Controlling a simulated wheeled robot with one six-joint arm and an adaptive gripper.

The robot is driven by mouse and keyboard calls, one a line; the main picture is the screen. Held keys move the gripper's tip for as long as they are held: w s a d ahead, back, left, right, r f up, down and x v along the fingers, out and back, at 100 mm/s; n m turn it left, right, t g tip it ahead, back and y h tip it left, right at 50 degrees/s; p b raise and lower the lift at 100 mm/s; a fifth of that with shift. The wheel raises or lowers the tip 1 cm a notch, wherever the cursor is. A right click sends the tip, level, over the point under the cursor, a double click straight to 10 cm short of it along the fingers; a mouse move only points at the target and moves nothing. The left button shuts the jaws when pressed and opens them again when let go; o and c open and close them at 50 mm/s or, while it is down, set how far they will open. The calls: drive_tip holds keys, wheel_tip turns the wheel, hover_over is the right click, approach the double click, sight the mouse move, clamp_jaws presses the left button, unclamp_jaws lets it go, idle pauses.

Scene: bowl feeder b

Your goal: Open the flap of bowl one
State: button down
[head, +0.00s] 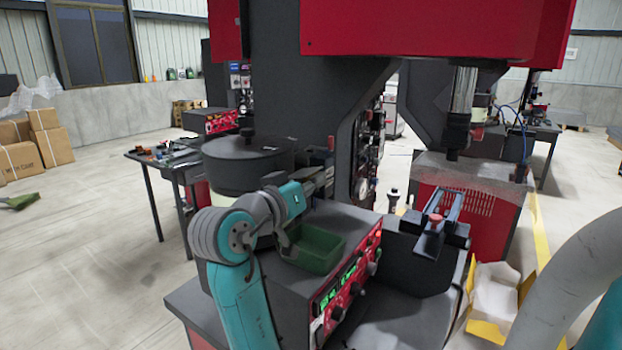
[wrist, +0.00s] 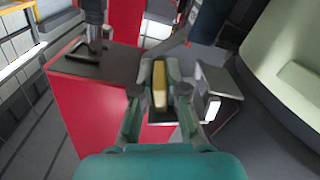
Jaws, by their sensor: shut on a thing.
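A dark round bowl (head: 245,170) with a knob on its lid stands at the left of the machine in the head view. I cannot tell whether it is bowl one, and no flap can be made out on it. My gripper (head: 287,243) is beside the green tray in the head view, in front of the bowl. In the wrist view my gripper (wrist: 159,92) is shut on a small yellowish piece (wrist: 159,82) between its fingers. I cannot tell whether this piece belongs to the flap. A large pale curved body (wrist: 290,65) fills the right of the wrist view.
A green tray (head: 320,252) sits on the machine top close to the gripper. A red control panel (head: 345,285) with knobs faces front. An open yellow-and-white box (head: 494,300) stands on the floor at the right. Open floor (head: 85,240) lies to the left.

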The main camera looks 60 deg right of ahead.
drive_tip(key=shift+s+f+m, duration=0.1)
drive_tip(key=shift+f+m, duration=0.25)
drive_tip(key=shift+m, duration=0.55)
drive_tip(key=c, duration=1.5)
unclamp_jaws()
drive_tip(key=shift+a, duration=0.1)
drive_tip(key=a, duration=1.2)
drive_tip(key=shift+w, duration=0.35)
